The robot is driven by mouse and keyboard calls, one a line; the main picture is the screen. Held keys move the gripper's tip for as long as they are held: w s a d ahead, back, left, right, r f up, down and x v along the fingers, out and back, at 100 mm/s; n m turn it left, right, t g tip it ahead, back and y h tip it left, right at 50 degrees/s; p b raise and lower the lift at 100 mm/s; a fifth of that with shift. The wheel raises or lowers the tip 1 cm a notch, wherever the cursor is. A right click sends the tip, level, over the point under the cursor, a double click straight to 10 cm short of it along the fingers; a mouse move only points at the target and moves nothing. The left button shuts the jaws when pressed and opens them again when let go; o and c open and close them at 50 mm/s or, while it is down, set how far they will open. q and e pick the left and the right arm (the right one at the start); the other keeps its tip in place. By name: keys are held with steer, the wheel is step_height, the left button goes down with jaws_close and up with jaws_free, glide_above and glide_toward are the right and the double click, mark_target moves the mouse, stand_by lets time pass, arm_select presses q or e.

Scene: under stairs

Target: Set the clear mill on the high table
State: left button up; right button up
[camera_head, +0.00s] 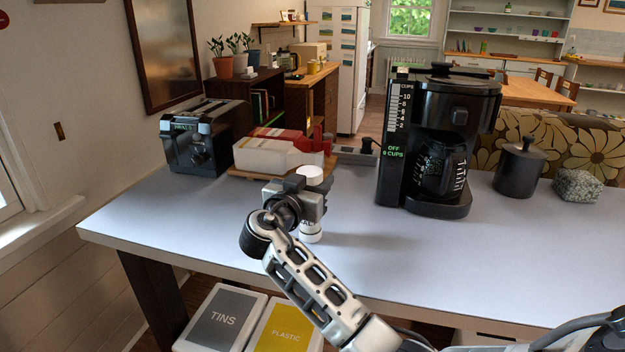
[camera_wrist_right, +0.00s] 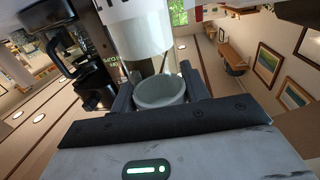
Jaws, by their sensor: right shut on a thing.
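The clear mill has a white cap (camera_head: 311,174) and a pale base (camera_head: 311,232); its middle is hidden behind my right gripper (camera_head: 308,200). The gripper is shut around the mill's middle and holds it upright. In the right wrist view the mill (camera_wrist_right: 160,92) sits between the two fingers. The high table (camera_head: 230,225) has a pale blue-grey top, and the mill's base is at or just above it, near the front edge; I cannot tell if it touches. My left gripper is out of view.
A black toaster (camera_head: 203,137) stands at the back left beside a white-and-red container (camera_head: 278,155) on a wooden board. A black coffee maker (camera_head: 437,137) stands right of the mill, then a dark lidded pot (camera_head: 518,170) and a grey stone-like block (camera_head: 578,186). The front centre-right tabletop is clear.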

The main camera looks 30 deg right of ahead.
steer(key=shift+f+b, duration=0.25)
steer(key=shift+b, duration=0.15)
steer(key=o, duration=1.2)
steer(key=shift+r, duration=0.1)
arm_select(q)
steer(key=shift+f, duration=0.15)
arm_select(e)
steer(key=shift+o, duration=0.2)
arm_select(q)
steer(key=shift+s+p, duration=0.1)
steer(key=shift+p, duration=0.2)
arm_select(e)
steer(key=shift+r, duration=0.1)
steer(key=shift+a+r, duration=0.1)
steer(key=shift+r, duration=0.1)
arm_select(q)
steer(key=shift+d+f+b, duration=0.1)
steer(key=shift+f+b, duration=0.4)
steer(key=shift+b, duration=0.7)
arm_select(e)
steer(key=v, duration=1.2)
steer(key=shift+f, duration=0.1)
